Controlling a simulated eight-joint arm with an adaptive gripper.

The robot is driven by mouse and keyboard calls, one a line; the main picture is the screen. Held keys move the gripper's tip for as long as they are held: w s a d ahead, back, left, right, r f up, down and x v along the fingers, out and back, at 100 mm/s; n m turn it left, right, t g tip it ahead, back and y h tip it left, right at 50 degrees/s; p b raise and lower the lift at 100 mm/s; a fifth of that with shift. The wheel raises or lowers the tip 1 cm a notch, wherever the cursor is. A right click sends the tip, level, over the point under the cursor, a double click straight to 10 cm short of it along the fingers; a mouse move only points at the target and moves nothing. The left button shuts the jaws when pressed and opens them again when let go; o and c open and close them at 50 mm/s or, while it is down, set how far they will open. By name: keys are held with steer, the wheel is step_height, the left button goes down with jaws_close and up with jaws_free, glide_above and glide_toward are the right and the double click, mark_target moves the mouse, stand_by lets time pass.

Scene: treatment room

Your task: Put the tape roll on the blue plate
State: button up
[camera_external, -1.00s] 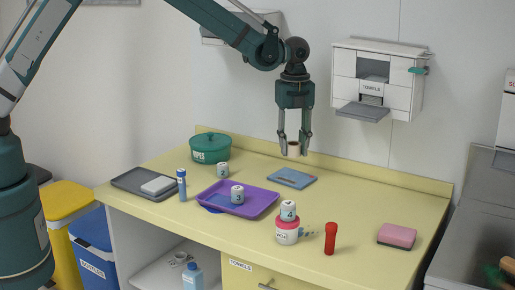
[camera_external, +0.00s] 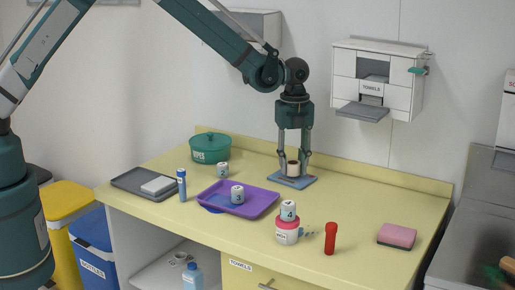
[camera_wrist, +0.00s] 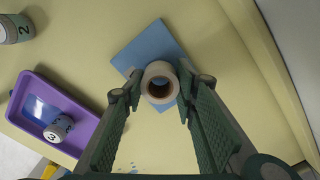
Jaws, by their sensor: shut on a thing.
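The tape roll (camera_wrist: 160,83) is a pale ring with a brown inside. My gripper (camera_wrist: 158,92) is shut on it, one finger on each side. In the external view the tape roll (camera_external: 292,168) stands upright between the fingertips of my gripper (camera_external: 293,165), right at the flat blue plate (camera_external: 305,182) near the back wall. The blue plate (camera_wrist: 140,45) shows behind the roll in the wrist view. I cannot tell whether the roll touches the plate or hovers just above it.
A green pot (camera_external: 210,149) stands at the back left. A can marked 4 (camera_external: 288,210) sits on a pink-lidded jar (camera_external: 287,235).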

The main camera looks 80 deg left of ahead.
steer(key=shift+f, duration=0.4)
steer(key=shift+f, duration=0.1)
steer(key=o, duration=0.8)
step_height(320, 180, up, 12)
steer(key=shift+r, duration=0.15)
stand_by(0.4)
stand_by(0.4)
